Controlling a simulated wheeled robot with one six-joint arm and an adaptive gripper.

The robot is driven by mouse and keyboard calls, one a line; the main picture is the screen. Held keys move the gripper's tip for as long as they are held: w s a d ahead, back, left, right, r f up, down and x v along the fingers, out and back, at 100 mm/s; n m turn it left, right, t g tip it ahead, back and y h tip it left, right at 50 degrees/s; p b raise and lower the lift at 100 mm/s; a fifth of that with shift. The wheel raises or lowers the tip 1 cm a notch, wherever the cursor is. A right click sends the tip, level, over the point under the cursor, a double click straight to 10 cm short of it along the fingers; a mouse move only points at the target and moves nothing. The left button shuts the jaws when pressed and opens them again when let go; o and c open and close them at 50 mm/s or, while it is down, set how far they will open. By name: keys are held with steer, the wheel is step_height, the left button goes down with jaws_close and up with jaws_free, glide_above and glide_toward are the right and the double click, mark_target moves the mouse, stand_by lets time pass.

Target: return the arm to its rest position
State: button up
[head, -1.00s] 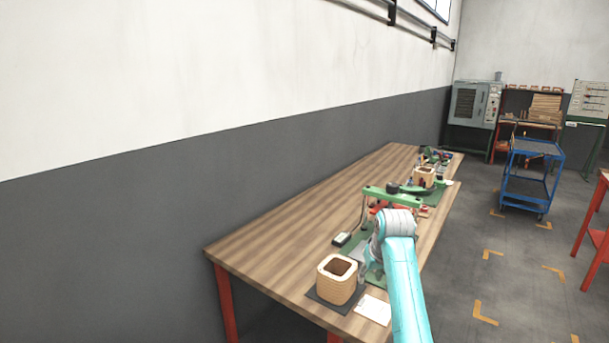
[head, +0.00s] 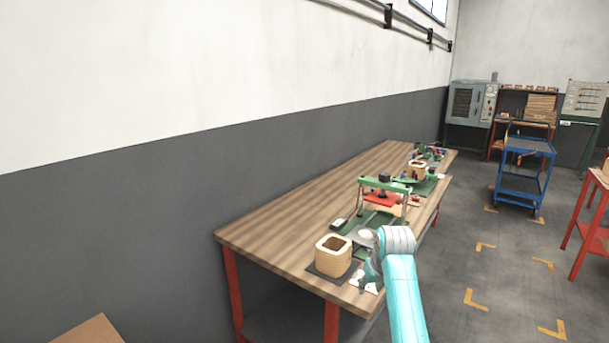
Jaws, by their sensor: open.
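My arm is turquoise with a pale grey joint and enters from the bottom right of the head view. My gripper (head: 367,288) is small and partly hidden behind the arm joint. It points down by the table's front right edge, over or beside a white paper, and I see nothing held in it. A square tan coil (head: 333,258) with a hollow middle stands upright on a dark mat at the near end of the wooden table (head: 290,220), left of my gripper. A green press-like fixture with a red part (head: 382,198) stands behind my gripper on a green mat.
More fixtures and another tan coil (head: 417,169) stand farther along the table. A blue cart (head: 525,170) is on the floor at the right, near a red-legged table (head: 590,225). A grey cabinet (head: 470,103) stands at the back. The floor right of my arm is clear.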

steer(key=s+f+t, duration=0.2)
steer(key=s+f, duration=0.7)
steer(key=f, duration=0.3)
steer(key=s+f+t, duration=0.1)
steer(key=s+f, duration=0.8)
steer(key=f, duration=0.3)
steer(key=s+f+m+t, duration=0.15)
steer(key=s+f, duration=0.25)
steer(key=s, duration=0.7)
steer(key=s+r+t, duration=0.1)
steer(key=s+r, duration=0.2)
steer(key=s, duration=0.8)
steer(key=s+r+t, duration=0.2)
steer(key=s, duration=1)
steer(key=s+r+t, duration=0.2)
steer(key=s+r, duration=1.2)
steer(key=r, duration=0.3)
steer(key=shift+h, duration=0.3)
